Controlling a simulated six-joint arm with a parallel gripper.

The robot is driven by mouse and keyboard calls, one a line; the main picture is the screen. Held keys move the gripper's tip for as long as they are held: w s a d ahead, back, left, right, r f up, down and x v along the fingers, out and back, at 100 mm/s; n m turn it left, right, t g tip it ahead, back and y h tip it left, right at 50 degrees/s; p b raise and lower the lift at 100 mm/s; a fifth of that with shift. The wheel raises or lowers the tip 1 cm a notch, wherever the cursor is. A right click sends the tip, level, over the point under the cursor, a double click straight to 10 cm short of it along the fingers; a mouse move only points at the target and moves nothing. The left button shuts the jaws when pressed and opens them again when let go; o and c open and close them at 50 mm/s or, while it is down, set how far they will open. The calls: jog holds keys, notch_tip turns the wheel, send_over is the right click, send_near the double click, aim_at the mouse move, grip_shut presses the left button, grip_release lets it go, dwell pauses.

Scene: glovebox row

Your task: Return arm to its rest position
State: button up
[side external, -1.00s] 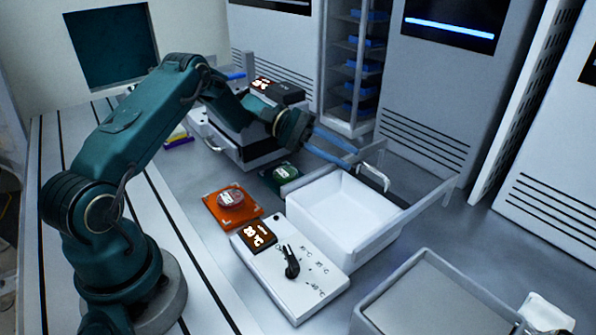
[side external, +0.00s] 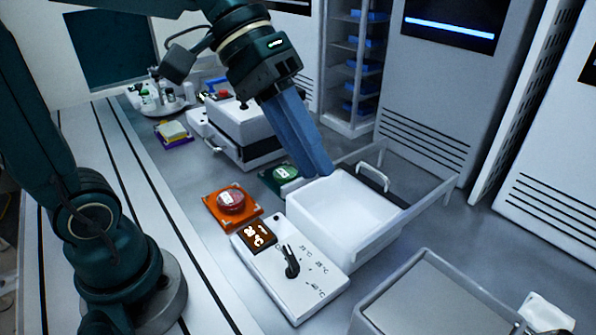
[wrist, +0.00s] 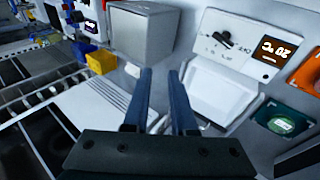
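My gripper (side external: 318,168) has two long blue fingers and hangs high over the bench in the side external view, pointing down and slightly right. Its fingertips appear in front of the back-left corner of the white open drawer (side external: 350,262); height above it is hard to tell. In the wrist view the two fingers of my gripper (wrist: 160,72) stand apart with nothing between them. My arm is raised, and its upper part runs out of the top of the side view.
A white control box (side external: 305,300) with a black dial stands before the drawer. A grey tray (side external: 425,300) is at front right. A white instrument (side external: 225,125) stands behind.

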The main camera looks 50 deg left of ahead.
jog(key=s+a+f+m+t+y, duration=0.1)
jog(key=s+a+f+t+y, duration=0.2)
jog(key=s+a+f+y, duration=0.3)
jog(key=shift+s+a+y, duration=0.4)
jog(key=shift+a, duration=0.85)
